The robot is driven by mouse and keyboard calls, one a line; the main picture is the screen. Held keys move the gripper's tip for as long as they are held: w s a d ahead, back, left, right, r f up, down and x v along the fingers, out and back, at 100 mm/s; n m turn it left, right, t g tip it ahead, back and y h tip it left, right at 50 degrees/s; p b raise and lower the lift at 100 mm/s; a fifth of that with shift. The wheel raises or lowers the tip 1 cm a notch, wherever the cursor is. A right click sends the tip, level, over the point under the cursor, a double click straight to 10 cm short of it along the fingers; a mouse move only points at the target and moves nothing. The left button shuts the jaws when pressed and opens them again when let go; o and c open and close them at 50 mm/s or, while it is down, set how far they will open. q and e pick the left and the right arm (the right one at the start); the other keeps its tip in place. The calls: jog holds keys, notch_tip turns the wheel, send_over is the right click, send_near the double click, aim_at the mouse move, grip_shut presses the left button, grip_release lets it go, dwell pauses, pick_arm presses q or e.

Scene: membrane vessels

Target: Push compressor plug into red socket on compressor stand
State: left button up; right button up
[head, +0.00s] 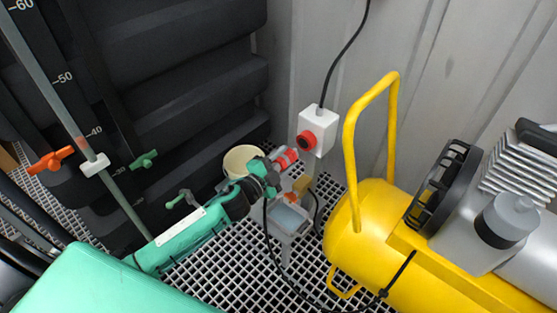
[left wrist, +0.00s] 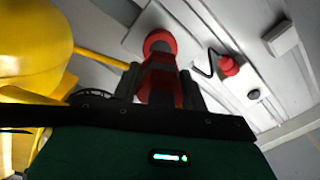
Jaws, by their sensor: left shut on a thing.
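My left gripper (head: 279,164) comes in from the lower left and is shut on the red compressor plug (head: 287,158). The plug points up and right toward the red socket (head: 306,141) on a white box on the stand. In the left wrist view the plug (left wrist: 161,82) stands between the two dark fingers, its far end in line with the round red socket (left wrist: 157,42). The plug overlaps the socket's lower edge there, so I cannot tell whether they touch. My right gripper is not in view.
The yellow compressor (head: 373,222) with its tall handle stands at the right. A black cable (head: 270,235) loops down over the floor grating. A cream bucket (head: 240,158) and a small grey tray (head: 289,219) are near the gripper. Black tanks (head: 180,75) fill the left back.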

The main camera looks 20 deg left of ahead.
pick_arm(q)
jog(key=shift+x, duration=2.4)
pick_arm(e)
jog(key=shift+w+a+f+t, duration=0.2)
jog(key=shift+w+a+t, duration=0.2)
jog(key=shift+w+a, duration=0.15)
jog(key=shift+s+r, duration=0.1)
pick_arm(q)
jog(key=shift+w+d, duration=0.2)
jog(key=shift+w, duration=0.35)
jog(key=o, duration=1.4)
jog(key=shift+c, duration=0.2)
jog(key=v, duration=1.3)
jog(key=shift+s, duration=0.4)
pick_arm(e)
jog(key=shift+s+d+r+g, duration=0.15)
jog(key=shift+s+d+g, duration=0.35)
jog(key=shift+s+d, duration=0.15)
